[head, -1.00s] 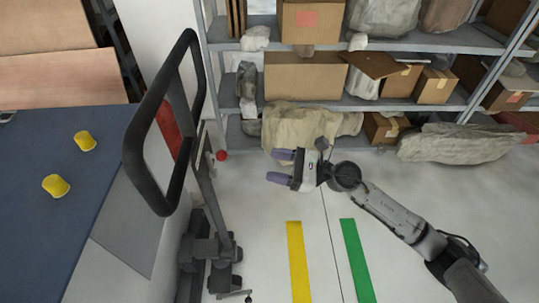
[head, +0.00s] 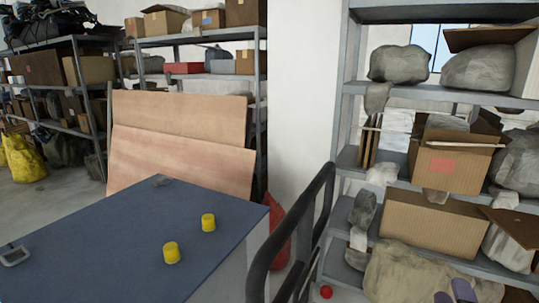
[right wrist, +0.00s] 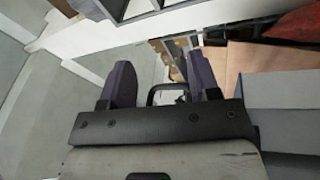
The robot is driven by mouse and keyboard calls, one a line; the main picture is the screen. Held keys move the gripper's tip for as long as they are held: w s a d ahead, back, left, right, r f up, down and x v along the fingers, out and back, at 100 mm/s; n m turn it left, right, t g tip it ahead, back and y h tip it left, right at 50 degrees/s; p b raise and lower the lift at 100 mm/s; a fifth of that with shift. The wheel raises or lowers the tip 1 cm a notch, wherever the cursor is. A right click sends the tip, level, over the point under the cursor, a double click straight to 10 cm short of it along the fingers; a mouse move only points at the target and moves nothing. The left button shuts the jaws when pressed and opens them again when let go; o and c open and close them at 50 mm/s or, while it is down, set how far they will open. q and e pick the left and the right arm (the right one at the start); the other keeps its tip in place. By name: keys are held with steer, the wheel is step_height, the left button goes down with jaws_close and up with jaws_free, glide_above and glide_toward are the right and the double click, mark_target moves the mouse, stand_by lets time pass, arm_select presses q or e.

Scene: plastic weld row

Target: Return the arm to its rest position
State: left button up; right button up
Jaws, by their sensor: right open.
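My right gripper (head: 454,292) shows only its two purple fingertips at the bottom right edge of the head view, in front of a wrapped bundle on the low shelf. In the right wrist view both purple fingers of the right gripper (right wrist: 161,86) stand apart with nothing between them that touches them. The rest of the right arm is out of the head view. My left gripper is in neither view.
A blue-topped table (head: 100,235) holds two yellow cylinders (head: 171,253). A black handle frame (head: 290,235) rises beside it. Loaded shelves (head: 440,97) stand at the right. Pinkish boards (head: 180,145) lean behind the table. A red ball (head: 326,292) shows low down.

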steer(key=s+a+f+m+g+y+p, duration=0.3)
steer(key=s+a+f+m+g, duration=0.4)
steer(key=s+f+m+g, duration=0.4)
steer(key=s+a+f+g+y+p, duration=0.1)
steer(key=s+a+f+g+p, duration=0.2)
steer(key=s, duration=0.4)
steer(key=s+a+f+y+p, duration=0.1)
steer(key=s+a+f, duration=0.3)
steer(key=s, duration=0.3)
steer(key=s+a+f+g+y+p, duration=0.2)
steer(key=s+a+f, duration=0.15)
steer(key=s, duration=0.35)
step_height(320, 180, up, 37)
steer(key=s+p, duration=0.1)
steer(key=p, duration=3.6)
steer(key=shift+d+n+p, duration=0.3)
steer(key=shift+d, duration=0.1)
steer(key=shift+r, duration=0.1)
steer(key=shift+s, duration=0.1)
